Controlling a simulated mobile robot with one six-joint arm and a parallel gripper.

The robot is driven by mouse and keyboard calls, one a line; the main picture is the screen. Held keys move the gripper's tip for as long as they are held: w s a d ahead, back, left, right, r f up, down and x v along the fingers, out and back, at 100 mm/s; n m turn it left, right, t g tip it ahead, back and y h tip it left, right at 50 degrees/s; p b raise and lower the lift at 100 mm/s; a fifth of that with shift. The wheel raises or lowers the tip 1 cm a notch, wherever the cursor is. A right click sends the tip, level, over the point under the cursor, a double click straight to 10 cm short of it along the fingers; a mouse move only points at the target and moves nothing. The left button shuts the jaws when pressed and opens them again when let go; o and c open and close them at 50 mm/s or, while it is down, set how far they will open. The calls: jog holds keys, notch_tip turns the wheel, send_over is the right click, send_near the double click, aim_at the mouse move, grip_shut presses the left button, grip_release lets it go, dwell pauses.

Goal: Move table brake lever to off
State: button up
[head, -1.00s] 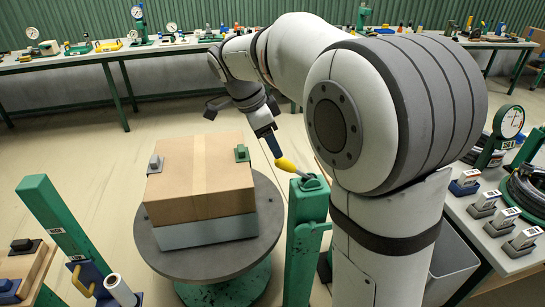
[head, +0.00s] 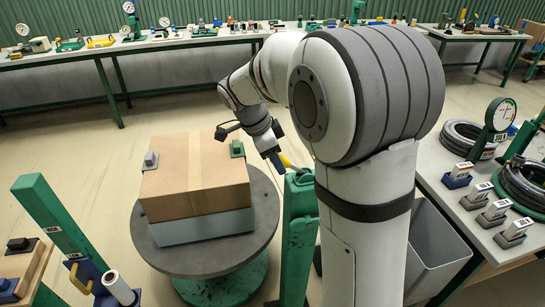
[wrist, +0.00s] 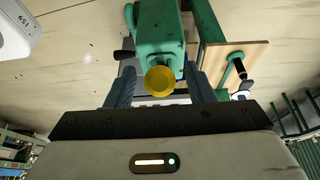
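The brake lever has a yellow knob (head: 287,161) and stands on top of a green post (head: 299,215), right of the round turntable (head: 158,240). In the head view the knob is partly hidden by my gripper (head: 279,163), whose blue finger is beside it. In the wrist view the yellow knob (wrist: 160,80) lies between the two fingers of my gripper (wrist: 160,88), with a gap on each side. The gripper is open and holds nothing. The lever's shaft is mostly hidden, and its off mark cannot be made out.
A cardboard box (head: 195,175) sits on a grey base on the turntable. A green post with a label (head: 55,225) stands at the left. A bench with hose coils (head: 525,185) and a gauge is at the right, with a grey bin (head: 435,245) beside it.

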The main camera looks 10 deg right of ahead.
grip_shut()
dwell(0.3)
